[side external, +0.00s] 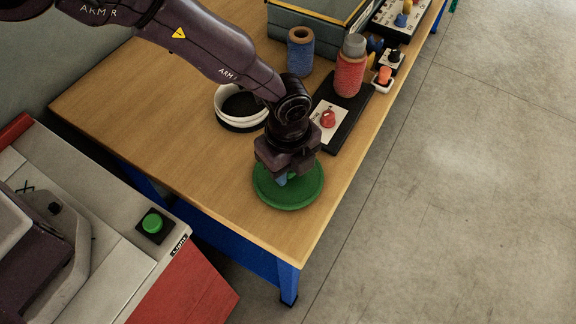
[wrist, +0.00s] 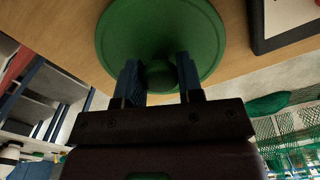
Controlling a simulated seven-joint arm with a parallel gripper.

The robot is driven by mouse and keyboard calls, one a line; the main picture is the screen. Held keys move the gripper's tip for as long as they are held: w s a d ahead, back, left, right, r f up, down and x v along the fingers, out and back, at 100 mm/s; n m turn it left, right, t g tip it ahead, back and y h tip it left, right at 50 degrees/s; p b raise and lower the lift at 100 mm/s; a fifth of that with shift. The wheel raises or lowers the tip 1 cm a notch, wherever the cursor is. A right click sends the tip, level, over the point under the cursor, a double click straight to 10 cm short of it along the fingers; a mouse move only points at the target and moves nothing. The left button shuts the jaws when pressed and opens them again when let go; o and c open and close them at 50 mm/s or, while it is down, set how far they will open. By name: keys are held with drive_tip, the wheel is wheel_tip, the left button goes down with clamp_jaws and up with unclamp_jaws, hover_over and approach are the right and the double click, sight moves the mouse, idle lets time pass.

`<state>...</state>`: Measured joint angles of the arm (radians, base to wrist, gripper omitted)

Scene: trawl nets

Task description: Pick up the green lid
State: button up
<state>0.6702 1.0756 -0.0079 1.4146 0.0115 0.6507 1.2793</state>
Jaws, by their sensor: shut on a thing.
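The green lid (side external: 303,196) is a round disc near the front corner of the wooden table in the side external view. It also fills the upper middle of the wrist view (wrist: 160,22). My gripper (side external: 283,178) is directly over it, pointing down. In the wrist view my gripper (wrist: 160,80) has its two blue fingers on either side of the lid's round central knob, shut on it. The lid looks flat, on or very near the table; any gap beneath it cannot be told.
A white and black round container (side external: 228,122) stands behind my gripper. A black board (side external: 352,124) with a red knob lies to the right, with a red spool (side external: 350,72) and a blue spool (side external: 300,55) beyond. The table edge (side external: 322,232) is close to the lid.

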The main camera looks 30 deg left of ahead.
wheel_tip(320, 180, up, 2)
drive_tip(key=shift+r, duration=0.25)
drive_tip(key=s+a+r, duration=0.9)
drive_tip(key=s+r, duration=0.1)
drive_tip(key=s, duration=0.1)
drive_tip(key=w+a+f+n, duration=0.15)
drive_tip(key=w+a, duration=0.25)
drive_tip(key=w, duration=0.7)
drive_tip(key=w+a+f+n, duration=0.1)
drive_tip(key=w+a+n, duration=0.25)
drive_tip(key=w, duration=0.65)
drive_tip(key=shift+m, duration=0.3)
drive_tip(key=shift+f, duration=2.85)
drive_tip(key=shift+f, duration=0.15)
